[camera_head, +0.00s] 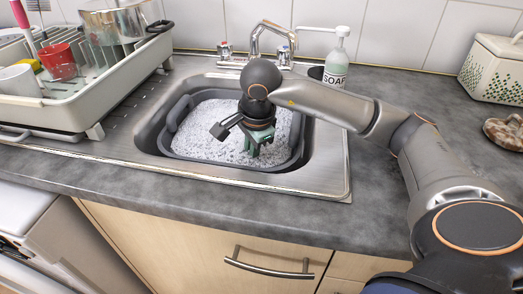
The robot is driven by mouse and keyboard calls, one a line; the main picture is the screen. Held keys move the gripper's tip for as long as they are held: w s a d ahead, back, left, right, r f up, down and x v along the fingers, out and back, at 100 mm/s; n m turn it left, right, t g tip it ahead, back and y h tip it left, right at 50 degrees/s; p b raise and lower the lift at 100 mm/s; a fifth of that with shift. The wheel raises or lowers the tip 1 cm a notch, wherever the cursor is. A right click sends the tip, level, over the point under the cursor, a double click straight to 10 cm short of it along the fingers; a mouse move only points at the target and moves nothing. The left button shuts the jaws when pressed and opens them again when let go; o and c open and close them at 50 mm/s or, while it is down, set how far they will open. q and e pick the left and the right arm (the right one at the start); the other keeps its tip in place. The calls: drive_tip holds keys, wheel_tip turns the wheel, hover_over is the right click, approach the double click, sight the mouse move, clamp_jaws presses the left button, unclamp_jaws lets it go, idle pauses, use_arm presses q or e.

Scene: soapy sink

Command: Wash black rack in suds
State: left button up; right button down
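Soapy white suds (200,135) fill a dark grey washing-up bowl (171,121) set in the metal sink. My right gripper (243,143) reaches down over the suds in the right half of the bowl, with its lower end at or in the foam. A dark grey piece juts out to its left and a dark green part shows at its lower right. I cannot tell whether these are fingers or something held. I cannot make out a black rack for certain; it may be hidden by the gripper or the foam. My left gripper is out of view.
A tap (272,32) stands behind the bowl, beside a soap bottle (337,63). A cream dish rack (85,92) with a steel pot (115,22), red cup (59,62) and white cup (19,80) stands left. A cream container (495,70) and brown patterned item (506,130) sit right.

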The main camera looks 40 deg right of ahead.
drive_tip(key=r+p, duration=0.3)
drive_tip(key=r, duration=0.1)
drive_tip(key=r+p, duration=0.3)
drive_tip(key=r, duration=0.1)
drive_tip(key=shift+w+r, duration=0.2)
drive_tip(key=shift+r, duration=0.1)
use_arm(q)
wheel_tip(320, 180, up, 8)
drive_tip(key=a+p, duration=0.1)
drive_tip(key=p, duration=0.4)
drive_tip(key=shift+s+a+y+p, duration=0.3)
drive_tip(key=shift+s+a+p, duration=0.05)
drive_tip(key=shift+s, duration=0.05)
use_arm(e)
drive_tip(key=w+v, duration=0.1)
drive_tip(key=v, duration=0.6)
drive_tip(key=shift+w+d+r, duration=0.15)
drive_tip(key=shift+w+r, duration=0.1)
drive_tip(key=shift+r, duration=0.05)
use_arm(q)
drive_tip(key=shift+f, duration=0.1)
